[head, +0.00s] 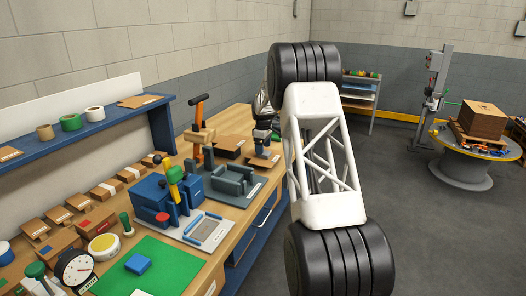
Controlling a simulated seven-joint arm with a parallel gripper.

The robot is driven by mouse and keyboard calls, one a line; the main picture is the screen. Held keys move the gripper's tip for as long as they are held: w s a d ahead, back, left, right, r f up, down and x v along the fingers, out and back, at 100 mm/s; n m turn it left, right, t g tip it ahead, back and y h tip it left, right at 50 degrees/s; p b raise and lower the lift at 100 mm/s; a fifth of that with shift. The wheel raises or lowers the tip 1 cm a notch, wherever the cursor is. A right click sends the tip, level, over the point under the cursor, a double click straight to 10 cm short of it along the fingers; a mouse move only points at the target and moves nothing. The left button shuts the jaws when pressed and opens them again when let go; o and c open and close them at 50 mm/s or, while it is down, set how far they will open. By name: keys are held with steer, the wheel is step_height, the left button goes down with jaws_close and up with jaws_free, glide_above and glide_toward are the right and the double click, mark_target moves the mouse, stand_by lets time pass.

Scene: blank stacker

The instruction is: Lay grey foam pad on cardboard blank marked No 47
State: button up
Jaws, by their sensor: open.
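My gripper (263,138) shows small at the far end of the bench, beyond the upper black joint of my arm. It points down and its jaws are open, with nothing visible between them. A brown cardboard piece (261,161) with a pale label lies just below it; the label is too small to read. Another brown piece with a dark top (229,146) lies to its left. I cannot tell which is the blank marked No 47. I cannot pick out the grey foam pad for certain. My arm hides what lies right of the gripper.
A grey fixture (233,181), a blue press-like device (166,196) and an orange-handled tool (199,122) crowd the wooden bench. Several small boxes line the wall. A green mat (170,272) holds a blue block (138,263). A round table (466,171) stands far right; the floor between is open.

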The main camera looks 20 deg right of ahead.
step_height(320, 180, up, 10)
stand_by(0.5)
stand_by(0.6)
steer(key=shift+a, duration=0.1)
steer(key=s+a+r+m, duration=0.2)
steer(key=s+a+r, duration=0.3)
steer(key=s, duration=0.7)
steer(key=s+a+r+m+t, duration=0.1)
steer(key=s+a+r, duration=0.5)
steer(key=s, duration=0.6)
steer(key=s+a+r+m, duration=0.2)
steer(key=s+a+r, duration=0.3)
steer(key=s, duration=0.6)
steer(key=s+a+f+m, duration=0.1)
steer(key=s+a+f, duration=0.1)
steer(key=s, duration=1)
steer(key=s+a+f+m+t, duration=0.1)
steer(key=s+a+f, duration=0.2)
steer(key=s, duration=0.9)
steer(key=s+a+f+m, duration=0.2)
steer(key=s+f, duration=0.2)
steer(key=s, duration=0.8)
steer(key=shift+s+a+f+t, duration=0.2)
steer(key=shift+s+t, duration=0.1)
steer(key=shift+s, duration=0.1)
